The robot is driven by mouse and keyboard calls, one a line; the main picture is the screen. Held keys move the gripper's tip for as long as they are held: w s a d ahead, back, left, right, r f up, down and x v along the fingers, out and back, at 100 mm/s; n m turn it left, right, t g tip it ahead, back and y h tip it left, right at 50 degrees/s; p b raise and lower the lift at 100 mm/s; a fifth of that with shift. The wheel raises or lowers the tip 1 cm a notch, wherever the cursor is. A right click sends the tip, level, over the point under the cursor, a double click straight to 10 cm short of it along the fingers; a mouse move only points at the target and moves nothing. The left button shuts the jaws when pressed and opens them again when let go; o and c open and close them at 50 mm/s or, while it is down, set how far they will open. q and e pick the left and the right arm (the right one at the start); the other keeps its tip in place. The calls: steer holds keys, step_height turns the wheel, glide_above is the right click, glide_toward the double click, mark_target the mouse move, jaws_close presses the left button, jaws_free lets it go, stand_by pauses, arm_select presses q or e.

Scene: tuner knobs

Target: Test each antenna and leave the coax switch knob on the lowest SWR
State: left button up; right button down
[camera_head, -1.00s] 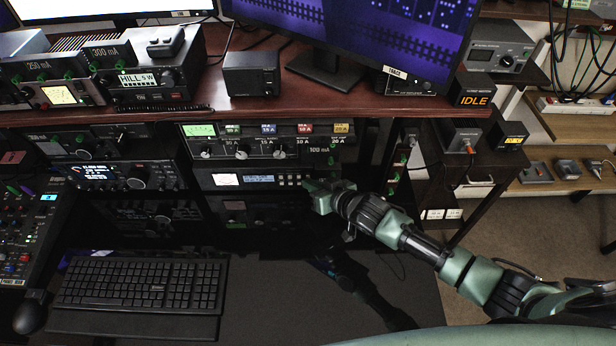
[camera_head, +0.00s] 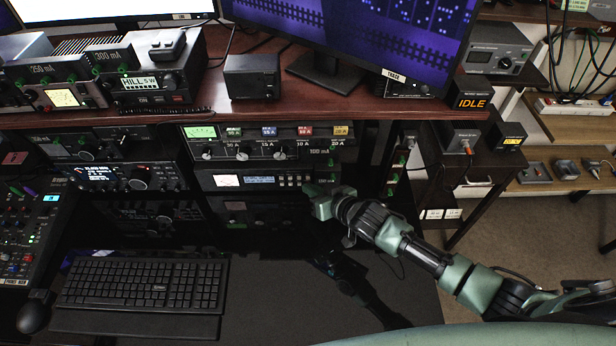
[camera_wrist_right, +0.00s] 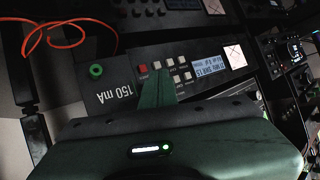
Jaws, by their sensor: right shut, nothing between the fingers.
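My right gripper (camera_head: 316,194) is shut and empty at the right end of the tuner panel (camera_head: 206,181). In the right wrist view, the gripper's narrow green fingertips (camera_wrist_right: 157,88) lie over the panel, close to a row of small buttons (camera_wrist_right: 181,71); I cannot tell whether they touch one. The tuner's blue display (camera_wrist_right: 208,66) shows an SWR line, too small to read surely. A grey box with an orange-marked knob (camera_head: 466,145), possibly the coax switch, stands on the cabinet at right; its setting is unclear. My left gripper is not in view.
Above the tuner is a unit with several knobs (camera_head: 243,152). A keyboard (camera_head: 145,284) lies on the dark lower desk, whose middle is clear. A monitor (camera_head: 360,40) and a small black box (camera_head: 251,77) stand on the upper shelf. An orange cable (camera_wrist_right: 62,32) shows in the wrist view.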

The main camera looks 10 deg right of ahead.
steer(key=shift+s+a+p, duration=0.15)
steer(key=shift+s+p, duration=0.25)
steer(key=shift+s+a+p, duration=0.2)
steer(key=shift+s+p, duration=0.3)
steer(key=shift+s, duration=0.45)
steer(key=shift+s+a+p, duration=0.15)
steer(key=shift+s+p, duration=0.3)
steer(key=shift+s, duration=0.65)
steer(key=shift+f, duration=0.1)
stand_by(3.7)
